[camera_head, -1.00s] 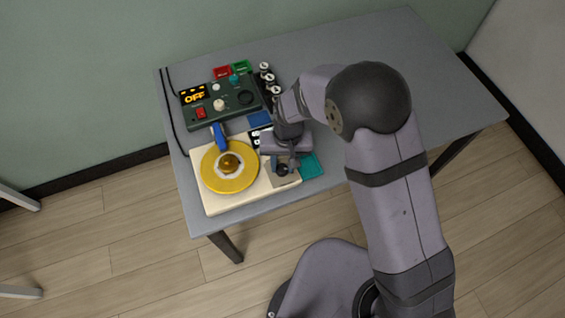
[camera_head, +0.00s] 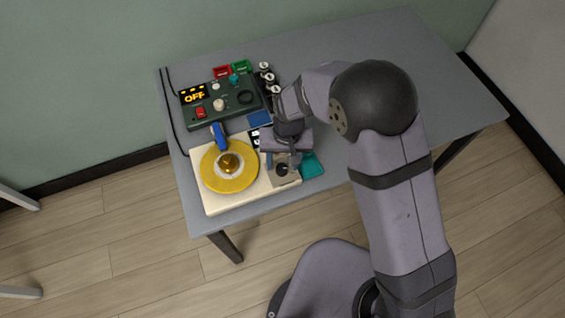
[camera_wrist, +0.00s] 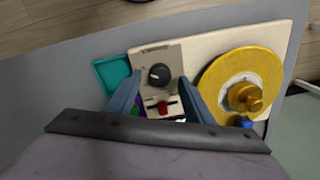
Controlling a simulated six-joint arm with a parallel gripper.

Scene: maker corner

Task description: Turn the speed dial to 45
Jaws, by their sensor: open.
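The speed dial (camera_wrist: 159,75) is a black round knob with a pale pointer mark. It sits on a grey-beige panel (camera_wrist: 155,54) on the cream turntable base (camera_wrist: 205,47). In the head view the dial (camera_head: 282,169) shows small beside my gripper. My gripper (camera_wrist: 158,86) is open, with its two blue-grey fingers on either side of the dial in the wrist view. Whether they touch it I cannot tell. A red slider (camera_wrist: 163,107) lies between the fingers, nearer the wrist. The dial's scale numbers are too small to read.
A yellow platter (camera_head: 221,180) with a brass centre is left of the dial. A blue part (camera_head: 219,136) stands behind it. A teal tray (camera_head: 311,166) is right of the panel. A green control box (camera_head: 222,101) reading OFF stands behind. The right tabletop (camera_head: 430,80) is clear.

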